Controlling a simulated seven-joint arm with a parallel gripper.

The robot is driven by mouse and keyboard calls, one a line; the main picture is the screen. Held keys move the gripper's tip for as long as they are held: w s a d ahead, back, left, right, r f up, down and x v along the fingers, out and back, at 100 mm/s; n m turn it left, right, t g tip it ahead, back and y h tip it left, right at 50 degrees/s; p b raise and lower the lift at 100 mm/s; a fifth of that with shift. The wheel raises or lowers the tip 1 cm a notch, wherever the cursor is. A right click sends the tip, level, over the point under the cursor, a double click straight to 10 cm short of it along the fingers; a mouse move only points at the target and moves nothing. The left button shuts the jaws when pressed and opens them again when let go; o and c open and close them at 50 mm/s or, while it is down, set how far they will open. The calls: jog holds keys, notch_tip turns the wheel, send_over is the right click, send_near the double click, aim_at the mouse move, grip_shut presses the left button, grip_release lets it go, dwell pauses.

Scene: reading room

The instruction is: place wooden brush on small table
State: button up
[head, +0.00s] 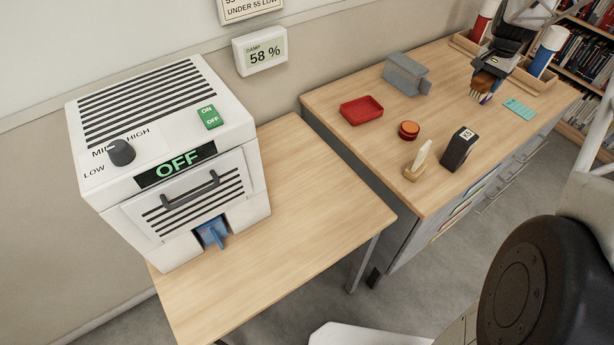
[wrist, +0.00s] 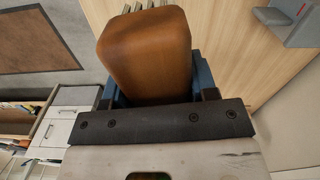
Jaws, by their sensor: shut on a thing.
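The wooden brush (head: 492,77) has a brown block and pale bristles pointing down. My gripper (head: 496,69) is shut on it over the far right part of the larger desk; whether the bristles touch the desk I cannot tell. In the wrist view the brown block of the brush (wrist: 145,50) sits between the blue fingers of my gripper (wrist: 152,88), which are partly hidden behind it. The small table (head: 310,205) is the light wood one at the left front, with a bare top on its right half.
A white dehumidifier (head: 165,160) reading OFF covers the small table's left part. The desk (head: 345,95) holds a red tray (head: 361,110), a grey box-like device (head: 406,74), an orange round tin (head: 409,130), a wooden-based upright piece (head: 418,162) and a black stamp (head: 458,149). A gap separates both tables.

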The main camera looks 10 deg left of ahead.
jog(key=s+a+r+n, duration=0.1)
jog(key=s+a+n, duration=0.5)
jog(key=s+a, duration=0.9)
jog(key=s+a+r+n, duration=0.1)
jog(key=s+a+n, duration=0.5)
jog(key=s+a, duration=0.85)
jog(key=s+f+n, duration=0.3)
jog(key=s+n, duration=0.1)
jog(key=s, duration=1.4)
notch_tip(320, 180, down, 16)
jog(key=shift+a, duration=0.3)
jog(key=shift+w+r, duration=0.1)
jog(key=shift+w, duration=0.05)
send_over(342, 205)
jog(key=shift+f, duration=0.7)
jog(key=shift+f, duration=1.8)
